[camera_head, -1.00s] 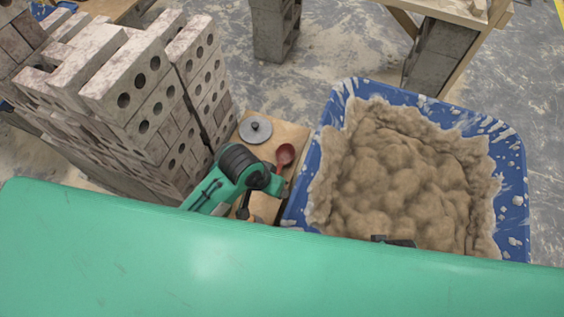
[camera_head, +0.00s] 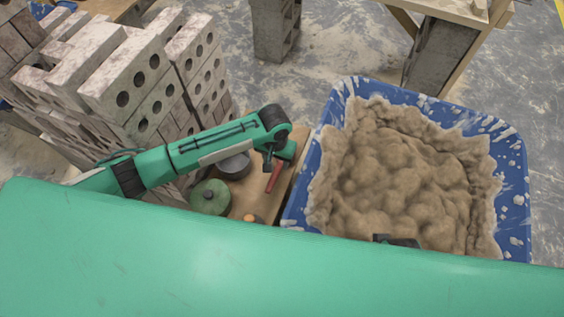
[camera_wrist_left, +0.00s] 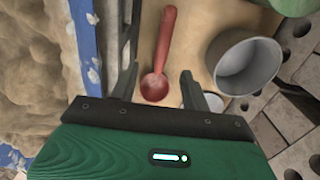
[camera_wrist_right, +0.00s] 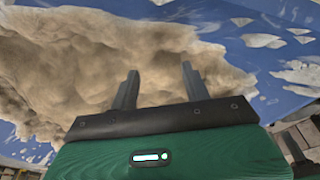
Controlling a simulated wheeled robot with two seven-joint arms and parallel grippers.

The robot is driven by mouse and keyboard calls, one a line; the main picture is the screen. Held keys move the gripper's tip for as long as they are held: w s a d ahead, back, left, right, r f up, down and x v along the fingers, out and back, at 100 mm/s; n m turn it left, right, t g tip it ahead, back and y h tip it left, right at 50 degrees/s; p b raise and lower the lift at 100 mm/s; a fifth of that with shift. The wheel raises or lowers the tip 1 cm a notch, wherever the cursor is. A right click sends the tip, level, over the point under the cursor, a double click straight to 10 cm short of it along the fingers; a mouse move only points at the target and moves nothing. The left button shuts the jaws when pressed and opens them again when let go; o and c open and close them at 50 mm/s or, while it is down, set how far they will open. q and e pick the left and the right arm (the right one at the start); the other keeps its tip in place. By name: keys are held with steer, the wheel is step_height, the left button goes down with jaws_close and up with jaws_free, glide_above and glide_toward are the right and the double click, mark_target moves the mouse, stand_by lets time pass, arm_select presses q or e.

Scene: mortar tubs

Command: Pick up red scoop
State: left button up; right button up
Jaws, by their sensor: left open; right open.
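The red scoop (camera_head: 275,179) lies on a wooden board beside the blue tub; my left wrist hides its bowl in the head view. In the left wrist view the whole scoop (camera_wrist_left: 165,45) shows, handle pointing away and round bowl nearest me. My left gripper (camera_head: 268,163) is open above the board. In its wrist view the fingers (camera_wrist_left: 160,78) appear on either side of the bowl; I cannot tell the height gap. My right gripper (camera_wrist_right: 160,72) is open and empty over the mortar; only a dark piece of it (camera_head: 396,241) shows in the head view.
The blue tub (camera_head: 513,190) full of mortar (camera_head: 410,165) stands right of the board. A grey pot (camera_head: 236,166) and a green lidded pot (camera_head: 210,197) stand left of the scoop, with an orange item (camera_head: 251,218) nearer. Stacked bricks (camera_head: 150,85) rise at the left.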

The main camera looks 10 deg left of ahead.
arm_select(q)
glide_above(275, 173)
steer(key=f, duration=0.5)
steer(key=shift+s+d+b, duration=0.35)
steer(key=shift+s+b, duration=0.05)
steer(key=f, duration=0.1)
steer(key=f+b, duration=0.1)
steer(key=f, duration=0.3)
steer(key=shift+w+a+f, duration=0.2)
steer(key=shift+w+a, duration=0.05)
steer(key=shift+w, duration=0.15)
steer(key=shift+f, duration=0.25)
arm_select(e)
steer(key=shift+t, duration=0.3)
steer(key=v, duration=0.2)
steer(key=w+v, duration=0.1)
steer(key=v, duration=0.2)
steer(key=shift+r, duration=0.35)
arm_select(q)
steer(key=shift+c, duration=0.2)
jaws_close()
